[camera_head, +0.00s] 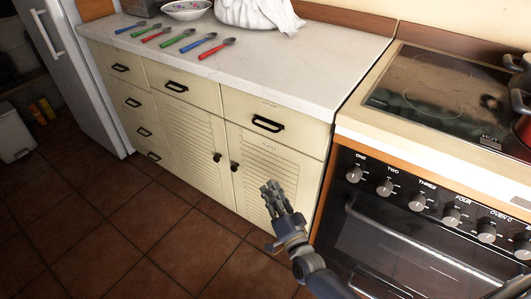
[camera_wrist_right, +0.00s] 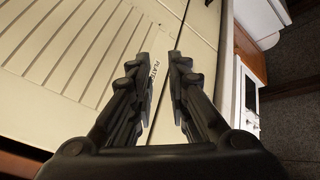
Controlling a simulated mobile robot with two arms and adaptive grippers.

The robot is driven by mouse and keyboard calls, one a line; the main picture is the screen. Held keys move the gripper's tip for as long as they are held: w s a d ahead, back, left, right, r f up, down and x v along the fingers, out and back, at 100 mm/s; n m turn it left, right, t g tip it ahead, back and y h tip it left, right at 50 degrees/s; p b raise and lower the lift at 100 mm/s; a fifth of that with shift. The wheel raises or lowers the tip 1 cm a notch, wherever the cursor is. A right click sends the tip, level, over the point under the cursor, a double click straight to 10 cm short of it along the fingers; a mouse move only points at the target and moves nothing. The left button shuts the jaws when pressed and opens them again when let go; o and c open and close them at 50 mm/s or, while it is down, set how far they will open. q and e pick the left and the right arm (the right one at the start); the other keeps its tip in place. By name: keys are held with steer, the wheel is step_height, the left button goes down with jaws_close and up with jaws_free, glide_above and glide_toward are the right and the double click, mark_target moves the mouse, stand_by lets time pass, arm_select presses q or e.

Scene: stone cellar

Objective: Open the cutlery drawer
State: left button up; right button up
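The cream cabinet has a top right drawer (camera_head: 300,128) with a black handle (camera_head: 268,124); small lettering above the handle is too small to read surely. The drawer front looks flush and closed. Below it is a slatted door (camera_head: 262,170) with a small label, which reads like "PLATES" in the right wrist view. My right gripper (camera_head: 272,188) is in front of this door, below the drawer handle and apart from it. In the right wrist view its fingers (camera_wrist_right: 166,62) are parted with nothing between them. My left gripper is not in view.
More closed drawers (camera_head: 176,86) with black handles lie to the left. Several coloured spoons (camera_head: 200,47), a patterned bowl (camera_head: 187,9) and a white cloth (camera_head: 255,14) are on the worktop (camera_head: 290,75). A stove (camera_head: 430,200) stands close on the right. Tiled floor (camera_head: 120,225) is clear at left.

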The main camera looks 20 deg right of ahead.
mark_target(266, 134)
step_height(266, 134, up, 9)
steer(key=w+d+m+t+h+b, duration=0.1)
steer(key=m+t+h+b, duration=0.1)
steer(key=m+t, duration=0.15)
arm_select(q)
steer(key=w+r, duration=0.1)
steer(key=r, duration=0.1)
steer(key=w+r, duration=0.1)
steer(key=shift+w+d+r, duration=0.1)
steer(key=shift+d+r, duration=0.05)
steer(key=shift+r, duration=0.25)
arm_select(e)
steer(key=shift+m, duration=0.45)
steer(key=x, duration=1.1)
steer(key=shift+d+f, duration=0.1)
jaws_close()
